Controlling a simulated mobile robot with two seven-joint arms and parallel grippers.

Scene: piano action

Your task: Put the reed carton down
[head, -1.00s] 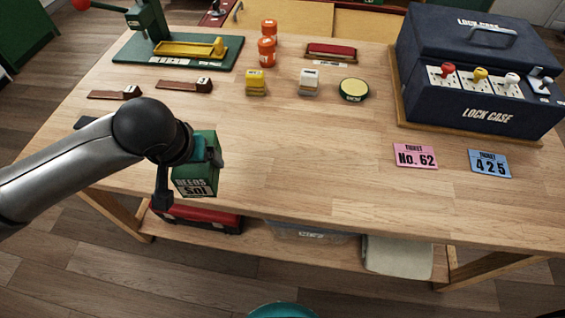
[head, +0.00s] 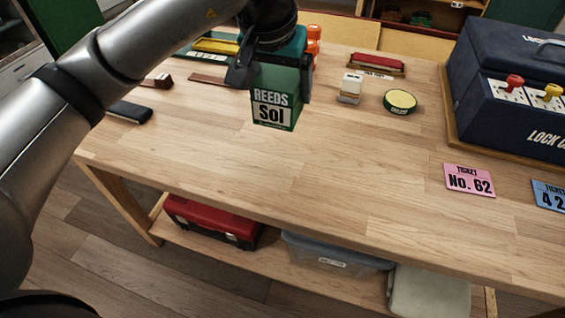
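The reed carton (head: 275,97) is a green box with a white label reading "REEDS Sol", seen upright in the head view. My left gripper (head: 272,72) comes in from the upper left and is shut on the carton's upper part, one finger on each side. The carton appears to be held above the wooden table (head: 330,170); the gap below it is hard to judge. My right gripper is not in view.
A white-labelled block (head: 350,88), a round yellow tin (head: 399,101) and a red item (head: 376,65) stand right of the carton. A pink ticket (head: 469,180) and the blue lock case (head: 510,85) are further right. The table's front middle is bare.

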